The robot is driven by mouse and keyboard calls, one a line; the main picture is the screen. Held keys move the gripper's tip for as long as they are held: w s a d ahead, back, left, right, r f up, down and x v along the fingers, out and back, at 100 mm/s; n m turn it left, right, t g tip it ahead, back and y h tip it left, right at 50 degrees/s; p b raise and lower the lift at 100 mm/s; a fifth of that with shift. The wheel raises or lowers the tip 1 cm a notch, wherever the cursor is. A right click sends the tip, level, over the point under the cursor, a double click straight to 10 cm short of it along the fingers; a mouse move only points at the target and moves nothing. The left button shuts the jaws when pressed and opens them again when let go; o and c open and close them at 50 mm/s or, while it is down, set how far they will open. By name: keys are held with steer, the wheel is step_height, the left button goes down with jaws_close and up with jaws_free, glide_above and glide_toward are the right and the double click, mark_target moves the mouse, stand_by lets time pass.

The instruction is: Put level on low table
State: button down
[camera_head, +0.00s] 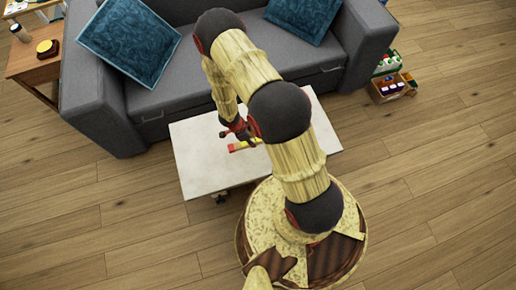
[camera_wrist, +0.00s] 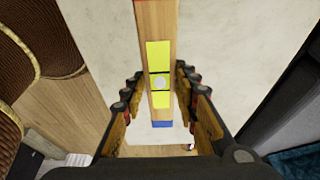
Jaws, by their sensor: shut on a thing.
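The level is a wooden bar with a yellow middle, a white round spot and a blue end; it runs upright through the wrist view (camera_wrist: 159,100). In the head view the level (camera_head: 238,147) shows as a small yellow and red strip, partly hidden by my arm. My gripper (camera_wrist: 160,72) is shut on the level, with fingers on both sides of it. In the head view my gripper (camera_head: 240,133) is over the low table (camera_head: 195,165), which has a pale top. I cannot tell whether the level touches the table.
A grey sofa (camera_head: 180,95) with blue cushions (camera_head: 130,42) stands close behind the table. A wooden side table (camera_head: 35,65) with small items is at the far left. A shelf of small goods (camera_head: 390,85) stands right of the sofa. The visible tabletop around the level is bare.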

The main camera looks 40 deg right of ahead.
steer(key=f, duration=0.1)
steer(key=s+d+f+b, duration=0.2)
steer(key=f, duration=0.1)
steer(key=shift+d, duration=0.15)
steer(key=shift+a+b+x, duration=0.15)
steer(key=shift+b+x, duration=0.45)
steer(key=shift+x, duration=0.15)
steer(key=shift+a+b+x, duration=0.15)
steer(key=shift+b+x, duration=0.4)
steer(key=shift+x, duration=0.15)
steer(key=shift+f, duration=0.1)
steer(key=shift+f, duration=0.15)
steer(key=c, duration=1.4)
jaws_free()
